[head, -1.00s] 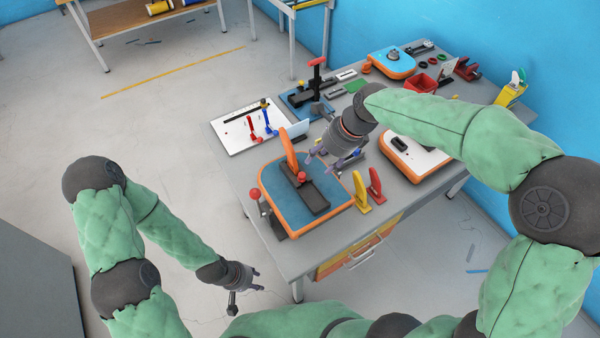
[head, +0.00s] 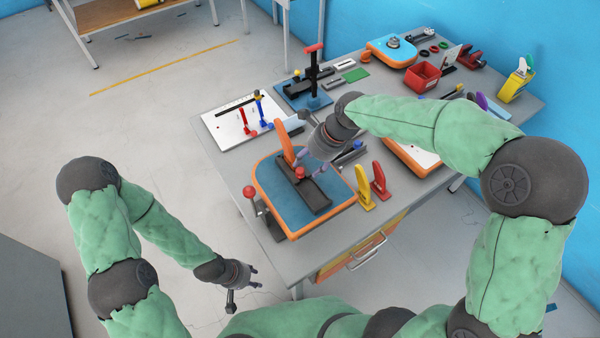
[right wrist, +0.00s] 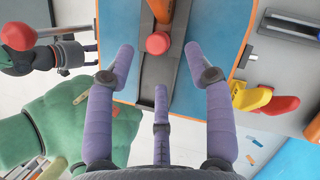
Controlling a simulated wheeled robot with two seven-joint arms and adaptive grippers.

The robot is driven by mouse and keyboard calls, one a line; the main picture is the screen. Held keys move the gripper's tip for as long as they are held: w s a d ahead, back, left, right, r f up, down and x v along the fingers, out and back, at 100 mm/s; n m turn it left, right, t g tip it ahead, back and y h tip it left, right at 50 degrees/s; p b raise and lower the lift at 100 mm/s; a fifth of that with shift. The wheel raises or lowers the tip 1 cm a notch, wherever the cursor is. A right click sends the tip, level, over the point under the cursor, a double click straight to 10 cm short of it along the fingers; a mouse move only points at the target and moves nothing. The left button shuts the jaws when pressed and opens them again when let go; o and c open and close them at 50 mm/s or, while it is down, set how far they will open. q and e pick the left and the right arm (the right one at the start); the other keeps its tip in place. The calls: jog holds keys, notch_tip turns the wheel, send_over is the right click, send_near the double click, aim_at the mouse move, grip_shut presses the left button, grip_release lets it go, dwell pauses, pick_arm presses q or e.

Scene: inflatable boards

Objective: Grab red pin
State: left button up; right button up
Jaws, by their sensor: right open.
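The red pin (head: 302,172) has a round red head and stands in the dark grey channel of the blue board with orange edges (head: 268,180). In the right wrist view its head (right wrist: 158,43) shows between the fingertips, a little toward the top of the picture. My right gripper (head: 309,166) is over the board, close to the pin; it also shows in the right wrist view (right wrist: 159,54), open, with purple fingers spread to both sides and nothing between them. My left gripper (head: 254,280) hangs empty off the table's front left, fingers apart.
An orange lever (head: 285,142) stands behind the pin on the board. A red-ball lever (head: 249,192) is at the board's left, and yellow (head: 363,190) and red (head: 379,180) clamps at its right. A white board (head: 226,120) lies behind.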

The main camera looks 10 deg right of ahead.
aim_at(301, 170)
jog(key=shift+a+b+x, duration=0.2)
jog(key=shift+b+x, duration=0.5)
jog(key=shift+x, duration=1.9)
jog(key=shift+r, duration=0.1)
jog(key=c, duration=0.9)
